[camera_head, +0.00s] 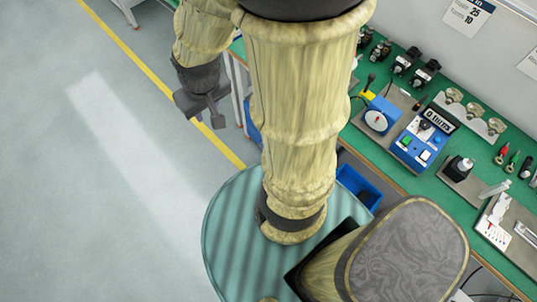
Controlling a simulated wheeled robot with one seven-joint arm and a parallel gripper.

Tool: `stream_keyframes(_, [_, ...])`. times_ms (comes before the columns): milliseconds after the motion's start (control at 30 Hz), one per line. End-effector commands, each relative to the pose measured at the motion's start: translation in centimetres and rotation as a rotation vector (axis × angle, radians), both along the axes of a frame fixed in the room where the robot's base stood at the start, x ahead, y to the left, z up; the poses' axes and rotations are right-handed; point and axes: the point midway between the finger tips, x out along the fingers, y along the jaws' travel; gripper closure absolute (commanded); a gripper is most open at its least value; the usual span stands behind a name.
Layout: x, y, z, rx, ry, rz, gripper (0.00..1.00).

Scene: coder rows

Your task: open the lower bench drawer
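The green-topped workbench (413,180) runs along the right side of the head view, with a wooden front edge. No lower drawer front can be made out; my arm and the steep view hide most of the bench's front. My gripper (205,110) is dark grey and hangs at the upper left of my arm, over the floor side of the bench. It looks apart from the bench and holds nothing that I can see. Its fingers are small and partly overlapped, so their opening is unclear.
Blue bins (358,187) show below the bench edge beside my arm. A yellow floor line (150,70) runs along the bench. The grey floor (100,200) at left is clear.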

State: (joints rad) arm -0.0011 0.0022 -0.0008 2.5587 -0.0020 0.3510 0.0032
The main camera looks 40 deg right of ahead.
Motion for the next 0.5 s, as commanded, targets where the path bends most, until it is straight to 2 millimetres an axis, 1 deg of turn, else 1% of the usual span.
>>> stream_keyframes(67, [0.2, 0.0, -1.2, -0.002, 0.013, -0.003, 0.70])
stream_keyframes(167, [0.5, -0.1, -3.7, -0.011, 0.046, -0.012, 0.70])
stream_keyframes(267, [1.1, -0.3, -7.5, -0.027, 0.099, -0.031, 0.70])
stream_keyframes(300, [1.4, -0.4, -9.2, -0.037, 0.123, -0.040, 0.70])
stream_keyframes(367, [1.8, -0.6, -11.9, -0.055, 0.160, -0.053, 0.70])
stream_keyframes(400, [2.0, -0.7, -13.6, -0.068, 0.185, -0.063, 0.70])
stream_keyframes(467, [2.4, -0.9, -16.3, -0.092, 0.219, -0.077, 0.70])
stream_keyframes(500, [2.6, -1.1, -18.0, -0.110, 0.242, -0.086, 0.70])
